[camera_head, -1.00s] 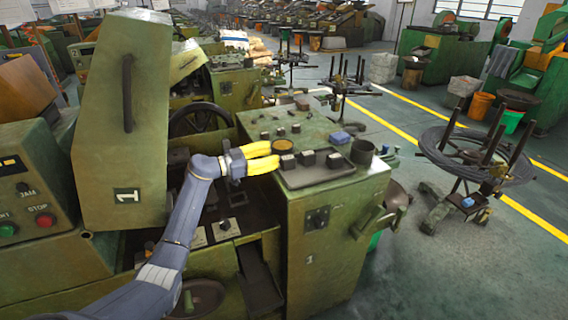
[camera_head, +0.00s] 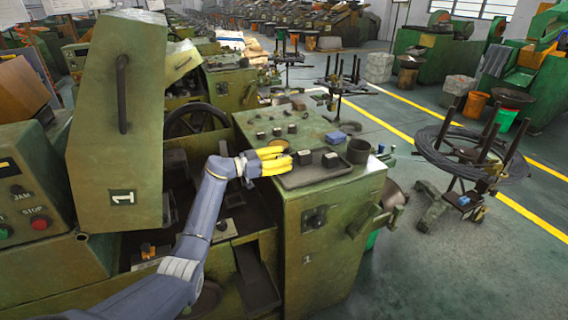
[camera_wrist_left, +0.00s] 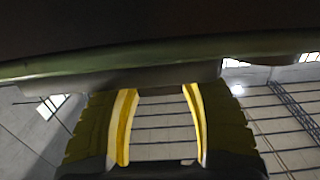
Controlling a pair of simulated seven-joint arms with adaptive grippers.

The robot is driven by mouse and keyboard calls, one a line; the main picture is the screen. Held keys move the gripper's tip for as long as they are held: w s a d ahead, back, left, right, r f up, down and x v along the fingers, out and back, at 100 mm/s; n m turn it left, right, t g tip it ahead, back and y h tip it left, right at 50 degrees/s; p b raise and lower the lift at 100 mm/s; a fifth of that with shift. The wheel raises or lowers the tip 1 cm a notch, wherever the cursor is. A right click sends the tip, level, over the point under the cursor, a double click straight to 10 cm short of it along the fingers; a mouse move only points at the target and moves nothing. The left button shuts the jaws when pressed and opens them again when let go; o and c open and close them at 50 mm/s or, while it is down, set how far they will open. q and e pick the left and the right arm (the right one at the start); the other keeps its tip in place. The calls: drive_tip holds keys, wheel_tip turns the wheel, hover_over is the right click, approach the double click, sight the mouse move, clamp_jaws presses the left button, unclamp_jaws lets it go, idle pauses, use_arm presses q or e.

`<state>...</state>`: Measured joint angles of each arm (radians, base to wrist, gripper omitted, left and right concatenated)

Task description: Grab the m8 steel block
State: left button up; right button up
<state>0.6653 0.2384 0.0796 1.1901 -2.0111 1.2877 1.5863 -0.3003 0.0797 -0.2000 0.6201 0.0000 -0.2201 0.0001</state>
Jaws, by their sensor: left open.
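Small dark blocks stand on a shallow dark tray (camera_head: 318,175) on top of the green machine cabinet. The middle block (camera_head: 304,157) and the right block (camera_head: 331,159) show in the head view; the left one is hidden by my fingers. I cannot read any size marks, so I cannot tell which is the m8 steel block. My left gripper (camera_head: 284,156) is open, low over the tray's left part, its yellow fingers pointing right at the blocks. In the left wrist view the gripper (camera_wrist_left: 160,95) shows its fingers apart, with no block visible between them. My right gripper is not in view.
A blue item (camera_head: 336,138) and a dark cup (camera_head: 359,150) stand behind and right of the tray. A raised green machine cover (camera_head: 118,120) stands left of my arm. A wire coil stand (camera_head: 470,155) is on the floor at right.

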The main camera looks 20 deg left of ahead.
use_arm(q)
drive_tip(key=shift+w+d, duration=0.15)
drive_tip(key=shift+d, duration=0.05)
drive_tip(key=shift+c, duration=0.5)
clamp_jaws()
drive_tip(key=shift+r, duration=0.1)
drive_tip(key=shift+r, duration=0.1)
